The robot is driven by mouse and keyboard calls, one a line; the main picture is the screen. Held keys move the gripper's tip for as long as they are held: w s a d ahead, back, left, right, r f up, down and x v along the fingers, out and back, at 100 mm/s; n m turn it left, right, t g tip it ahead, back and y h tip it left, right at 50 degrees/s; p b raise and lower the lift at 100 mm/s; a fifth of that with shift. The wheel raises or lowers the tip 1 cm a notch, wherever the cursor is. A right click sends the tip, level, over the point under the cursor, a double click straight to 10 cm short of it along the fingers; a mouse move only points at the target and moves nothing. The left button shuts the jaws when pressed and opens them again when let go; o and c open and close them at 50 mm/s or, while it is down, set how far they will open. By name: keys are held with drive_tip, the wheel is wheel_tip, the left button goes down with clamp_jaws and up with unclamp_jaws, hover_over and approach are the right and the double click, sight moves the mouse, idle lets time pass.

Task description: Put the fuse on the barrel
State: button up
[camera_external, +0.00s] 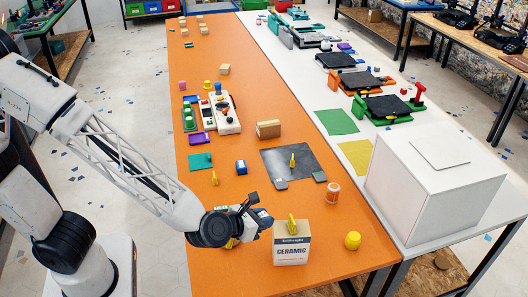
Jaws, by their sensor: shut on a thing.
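My gripper (257,213) is low over the front of the orange table, left of and close to the CERAMIC box. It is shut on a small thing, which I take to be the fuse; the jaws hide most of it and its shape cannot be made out. A small yellow part shows just beneath the gripper, and I cannot tell whether it is held or lies on the table. The yellow barrel (352,240) stands at the front right of the orange table, right of the CERAMIC box and apart from my gripper.
The CERAMIC box (291,250), with a yellow piece (292,226) on top, stands between my gripper and the barrel. An orange-and-white jar (333,193) is behind the barrel. A dark mat (304,165) lies further back. A large white box (420,190) stands at the right.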

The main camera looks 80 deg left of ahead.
drive_tip(key=w+d+n+g+y, duration=0.1)
drive_tip(key=w+n+y, duration=0.15)
drive_tip(key=w, duration=1.35)
drive_tip(key=n+g+y, duration=0.2)
drive_tip(key=n+y, duration=0.1)
hover_over(354, 236)
drive_tip(key=shift+m+h, duration=0.25)
wheel_tip(354, 236, down, 4)
drive_tip(key=shift+w+f, duration=0.1)
drive_tip(key=shift+f, duration=3.05)
drive_tip(key=shift+f, duration=0.1)
drive_tip(key=shift+f, duration=1.8)
drive_tip(key=shift+f, duration=0.1)
drive_tip(key=o, duration=0.9)
